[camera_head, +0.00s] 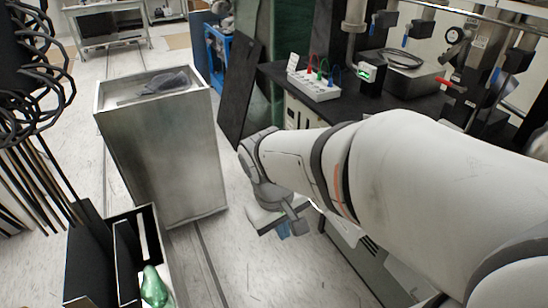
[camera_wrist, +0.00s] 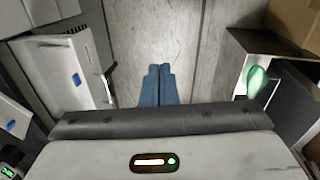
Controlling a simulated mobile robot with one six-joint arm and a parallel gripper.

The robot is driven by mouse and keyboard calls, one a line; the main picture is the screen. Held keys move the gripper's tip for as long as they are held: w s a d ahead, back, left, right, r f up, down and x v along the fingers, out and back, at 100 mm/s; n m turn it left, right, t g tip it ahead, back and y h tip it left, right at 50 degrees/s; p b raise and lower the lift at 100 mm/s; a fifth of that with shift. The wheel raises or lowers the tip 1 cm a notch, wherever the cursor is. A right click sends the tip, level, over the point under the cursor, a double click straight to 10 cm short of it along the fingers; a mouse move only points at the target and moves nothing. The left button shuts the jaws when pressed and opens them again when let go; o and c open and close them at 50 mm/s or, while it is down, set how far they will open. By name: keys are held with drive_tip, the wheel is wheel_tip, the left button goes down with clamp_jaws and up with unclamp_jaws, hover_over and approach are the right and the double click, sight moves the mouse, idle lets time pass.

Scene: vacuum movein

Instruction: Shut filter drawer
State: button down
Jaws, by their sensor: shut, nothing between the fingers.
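My gripper (camera_head: 288,229) is low over the floor, left of the bench cabinet, at the end of my arm. Its blue fingers also show in the wrist view (camera_wrist: 157,85), shut together with nothing between them. In the wrist view a pale drawer-like panel (camera_wrist: 75,84) with a blue mark stands out from the cabinet front to the left of the fingers, apart from them. A second pale panel (camera_wrist: 12,112) with a blue mark is farther left. In the head view a pale panel (camera_head: 343,230) sits partly behind my arm. I cannot tell which panel is the filter drawer.
The dark bench top (camera_head: 275,72) carries a white box with coloured leads (camera_head: 316,86). A tall metal bin (camera_head: 160,150) stands at left. An open box holding a green object (camera_head: 155,287) is at the lower left. Bare floor (camera_head: 235,265) lies between it and the cabinet.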

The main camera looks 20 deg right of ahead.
drive_tip(key=d+f+n+g+h+b, duration=0.4)
drive_tip(key=d+f+h+b, duration=0.15)
drive_tip(key=f, duration=0.55)
drive_tip(key=w+d+f+n+t+h+b, duration=0.2)
drive_tip(key=w+f+n+t+h+b, duration=0.1)
drive_tip(key=w+f+n+h+b, duration=0.35)
drive_tip(key=w+d+f+n+t+h+b, duration=0.25)
drive_tip(key=w+f+n+h+b, duration=0.2)
drive_tip(key=w+f+n, duration=0.4)
drive_tip(key=d+f+m+b, duration=0.1)
drive_tip(key=d+b, duration=0.1)
drive_tip(key=d, duration=1.2)
drive_tip(key=shift+s+m+b, duration=0.25)
drive_tip(key=shift+m+b, duration=0.15)
drive_tip(key=shift+w+d+f+g, duration=0.1)
drive_tip(key=shift+g, duration=0.15)
